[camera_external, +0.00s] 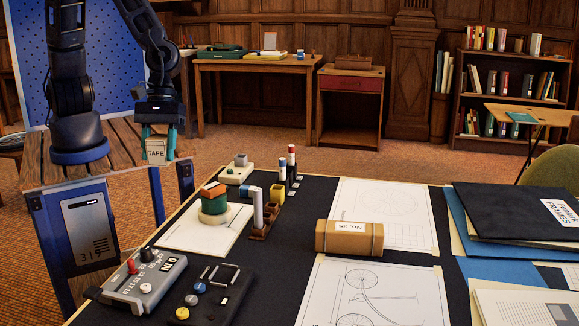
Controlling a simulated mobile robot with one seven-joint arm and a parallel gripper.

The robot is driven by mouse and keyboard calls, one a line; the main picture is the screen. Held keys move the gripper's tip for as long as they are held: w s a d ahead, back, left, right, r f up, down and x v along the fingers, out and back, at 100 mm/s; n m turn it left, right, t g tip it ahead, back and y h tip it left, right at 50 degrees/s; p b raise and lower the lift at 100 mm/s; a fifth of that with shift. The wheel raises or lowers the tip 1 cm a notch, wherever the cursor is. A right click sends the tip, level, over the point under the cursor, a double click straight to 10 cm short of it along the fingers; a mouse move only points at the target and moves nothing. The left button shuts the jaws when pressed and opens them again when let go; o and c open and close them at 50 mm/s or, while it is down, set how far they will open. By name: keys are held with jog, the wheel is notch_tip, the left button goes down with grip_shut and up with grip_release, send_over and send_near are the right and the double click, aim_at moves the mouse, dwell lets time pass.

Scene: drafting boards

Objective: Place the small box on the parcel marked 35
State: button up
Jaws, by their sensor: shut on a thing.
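My gripper (158,142) is at the upper left, with its teal fingers shut on both sides of a small tan box (156,155) marked TAPE. The box hangs upright in the air, clear of the dark table and to its left. A brown wrapped parcel (350,250) lies on the table right of centre, far to the right of my gripper. Its white label appears upside down and seems to read No 35, though it is small. The parcel's top looks bare apart from the label.
Between gripper and parcel stand a round stack with an orange top (213,198), a wooden holder with upright markers (258,212) and taller markers (291,168). A grey device (145,283) sits front left. Drawing sheets (385,205) lie around the parcel; a black folder (510,205) is right.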

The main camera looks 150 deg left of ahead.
jog(key=w+a+r, duration=0.2)
jog(key=w+a, duration=0.7)
jog(key=w+a+r, duration=0.2)
jog(key=w+a, duration=0.7)
jog(key=r+m, duration=0.1)
send_over(350, 232)
jog(key=s+a, duration=0.1)
notch_tip(350, 232, down, 19)
jog(key=shift+s+f, duration=0.1)
jog(key=shift+s, duration=0.05)
jog(key=o, duration=1)
jog(key=shift+f, duration=0.1)
jog(key=v, duration=1.2)
jog(key=shift+a, duration=0.25)
